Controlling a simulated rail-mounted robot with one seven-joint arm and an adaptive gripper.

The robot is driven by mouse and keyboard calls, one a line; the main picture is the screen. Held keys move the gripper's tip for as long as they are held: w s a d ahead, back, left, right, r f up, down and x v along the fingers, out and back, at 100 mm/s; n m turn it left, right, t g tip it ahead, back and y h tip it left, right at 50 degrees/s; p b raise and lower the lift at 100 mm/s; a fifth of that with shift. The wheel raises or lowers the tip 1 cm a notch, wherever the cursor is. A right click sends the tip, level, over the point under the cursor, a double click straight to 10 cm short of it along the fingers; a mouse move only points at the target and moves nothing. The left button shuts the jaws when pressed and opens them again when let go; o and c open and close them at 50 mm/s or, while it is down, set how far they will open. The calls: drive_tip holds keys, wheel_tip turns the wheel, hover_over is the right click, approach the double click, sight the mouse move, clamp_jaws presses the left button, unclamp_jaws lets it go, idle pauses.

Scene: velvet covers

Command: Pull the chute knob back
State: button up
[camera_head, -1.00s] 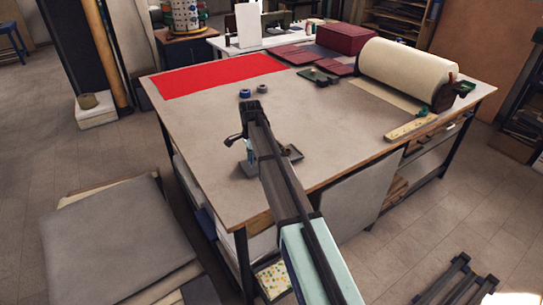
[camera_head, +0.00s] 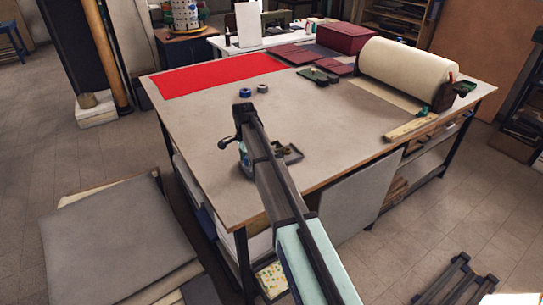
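My arm reaches from the bottom of the head view over the work table (camera_head: 330,125). Its dark far end, with my gripper (camera_head: 229,141), is above the front left part of the table. The fingers are small and dark, and I cannot tell whether they are open or shut. A dark tray-like piece (camera_head: 293,156) with small brownish parts lies on the table just right of and partly behind the arm. I cannot make out the chute knob; the arm may hide it.
Two tape rolls (camera_head: 262,88) lie beyond the arm's end. A red cloth (camera_head: 215,76) covers the far left. A cream fabric roll (camera_head: 405,72) and a pale yellow strip (camera_head: 410,128) are at the right. Grey boards (camera_head: 115,235) lie on the floor at left.

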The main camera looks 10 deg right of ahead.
drive_tip(key=shift+o, duration=1)
drive_tip(key=shift+r, duration=0.1)
drive_tip(key=shift+r+p, duration=1.85)
drive_tip(key=shift+r, duration=1.7)
